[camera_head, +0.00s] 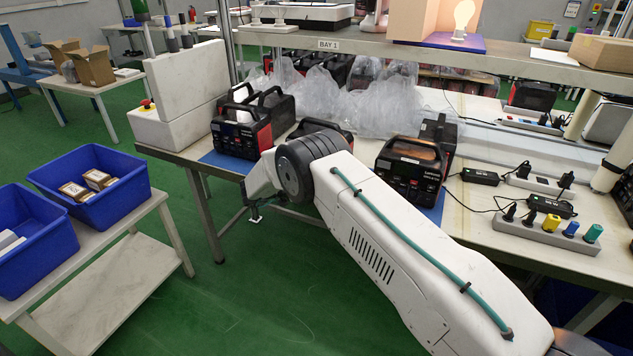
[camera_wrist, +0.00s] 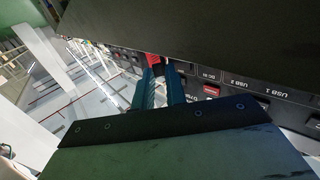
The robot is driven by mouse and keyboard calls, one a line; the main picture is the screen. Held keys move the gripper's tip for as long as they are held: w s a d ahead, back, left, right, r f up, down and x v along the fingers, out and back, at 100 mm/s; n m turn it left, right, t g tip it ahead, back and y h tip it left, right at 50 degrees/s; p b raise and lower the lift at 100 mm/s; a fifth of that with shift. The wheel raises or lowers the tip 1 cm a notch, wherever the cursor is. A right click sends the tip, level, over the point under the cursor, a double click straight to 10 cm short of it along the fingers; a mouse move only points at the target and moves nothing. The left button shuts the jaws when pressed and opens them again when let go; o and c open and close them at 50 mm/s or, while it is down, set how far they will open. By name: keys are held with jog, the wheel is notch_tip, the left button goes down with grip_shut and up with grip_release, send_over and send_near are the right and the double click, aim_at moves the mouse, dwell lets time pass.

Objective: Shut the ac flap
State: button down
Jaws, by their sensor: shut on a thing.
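In the wrist view the black power station (camera_wrist: 190,30) fills the top, with its labelled port panel tilted below. A red piece (camera_wrist: 154,60) that appears to be the ac flap stands out from this panel; its own label is hidden. My gripper (camera_wrist: 160,72) has its two teal fingers closed around the red piece, which shows between the tips. In the head view my arm reaches the bench's front edge and hides the gripper's fingers. It covers much of a middle power station (camera_head: 330,132); I cannot tell from this view which station the fingers touch.
More power stations stand at left (camera_head: 233,138) and right (camera_head: 408,168) on the bench. Clear plastic wrap (camera_head: 375,108) lies behind them. A shelf (camera_head: 500,62) overhangs the bench. Power strips (camera_head: 545,232) and cables are at right. A trolley with blue bins (camera_head: 88,160) stands left; green floor between is clear.

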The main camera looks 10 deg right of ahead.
dwell(0.3)
jog(key=c, duration=1.5)
grip_release()
jog(key=a, duration=0.7)
jog(key=shift+s+a, duration=0.35)
jog(key=shift+c, duration=0.4)
